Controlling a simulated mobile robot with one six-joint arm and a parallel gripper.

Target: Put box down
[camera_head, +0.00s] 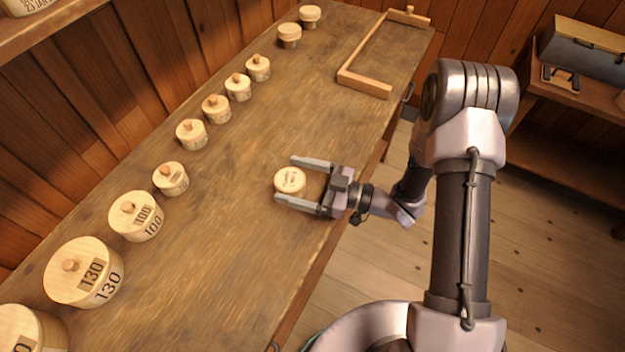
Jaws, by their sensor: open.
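A small round wooden box (289,181) with faint dark marks on its top is on the wooden bench, near the middle of the view. My gripper (283,181) reaches in from the right, low over the bench. Its two fingers are spread on the far and near sides of the box, with gaps showing. The box lies near the fingertips. Its underside is hidden, but it appears to rest on the bench top.
Several round lidded wooden boxes stand in a row along the bench's (215,260) wall side, including a large one marked 130 (84,272). Two more boxes (289,35) and a wooden frame (364,83) are at the far end. Bench surface around my gripper is clear.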

